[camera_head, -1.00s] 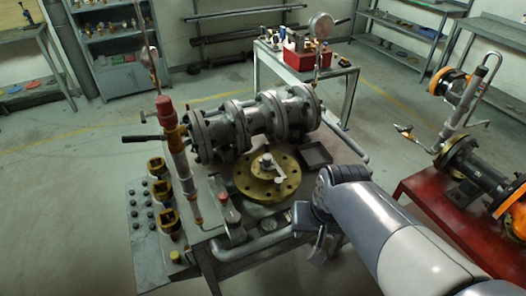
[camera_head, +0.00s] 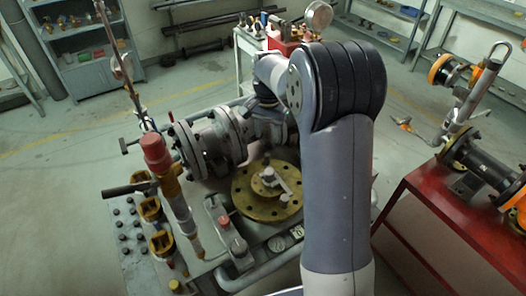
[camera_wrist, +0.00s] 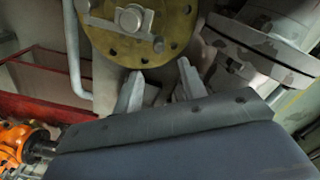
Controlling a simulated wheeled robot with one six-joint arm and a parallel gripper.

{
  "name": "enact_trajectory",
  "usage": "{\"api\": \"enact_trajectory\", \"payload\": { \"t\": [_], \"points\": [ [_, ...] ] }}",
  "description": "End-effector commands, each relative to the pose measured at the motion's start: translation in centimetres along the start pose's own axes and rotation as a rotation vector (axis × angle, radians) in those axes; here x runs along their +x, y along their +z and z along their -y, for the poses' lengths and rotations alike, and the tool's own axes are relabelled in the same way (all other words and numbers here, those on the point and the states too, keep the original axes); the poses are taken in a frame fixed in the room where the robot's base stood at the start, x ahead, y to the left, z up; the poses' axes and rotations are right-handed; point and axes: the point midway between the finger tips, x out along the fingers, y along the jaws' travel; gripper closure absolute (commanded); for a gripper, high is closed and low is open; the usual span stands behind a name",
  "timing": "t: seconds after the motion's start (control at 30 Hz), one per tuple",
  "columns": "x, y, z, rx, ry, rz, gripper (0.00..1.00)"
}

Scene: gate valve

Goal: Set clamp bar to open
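The clamp bar (camera_head: 277,183) is a small light-grey bar with a round boss, lying across the centre of a round brass flange (camera_head: 243,205) on the valve bench. In the wrist view the clamp bar (camera_wrist: 122,20) shows at the top left, on the brass flange (camera_wrist: 172,14). My gripper (camera_wrist: 160,68) has its two fingers spread apart with nothing between them. The fingertips appear just below the flange's edge in that view, apart from the bar. In the head view my gripper is hidden behind my arm.
Grey flanged pipework (camera_head: 215,140) stands behind the brass flange. A red-capped upright cylinder (camera_head: 157,155) with a dark lever is at left. A red table (camera_head: 440,215) with orange-flanged pipe parts stands at right. Open floor lies between the benches.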

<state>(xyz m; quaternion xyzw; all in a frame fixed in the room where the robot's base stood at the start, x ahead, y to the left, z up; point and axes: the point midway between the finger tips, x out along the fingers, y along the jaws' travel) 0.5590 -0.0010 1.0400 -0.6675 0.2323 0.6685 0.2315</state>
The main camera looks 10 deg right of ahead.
Motion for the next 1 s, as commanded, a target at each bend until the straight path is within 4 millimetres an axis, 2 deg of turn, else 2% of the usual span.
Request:
{"api": "enact_trajectory", "payload": {
  "t": [0.17, 0.5, 0.6, 0.77, 1.0],
  "points": [
    [2.2, 0.1, -0.1, 0.0, 0.002, 0.003, 0.6],
    [8.4, 0.1, -0.1, -0.001, 0.002, 0.003, 0.6],
    [9.5, 0.1, 0.0, -0.002, 0.001, 0.002, 0.6],
    [10.4, 0.0, 0.0, -0.002, 0.0, 0.0, 0.6],
    [10.5, 0.0, 0.0, -0.002, -0.001, -0.001, 0.6]
  ]
}}
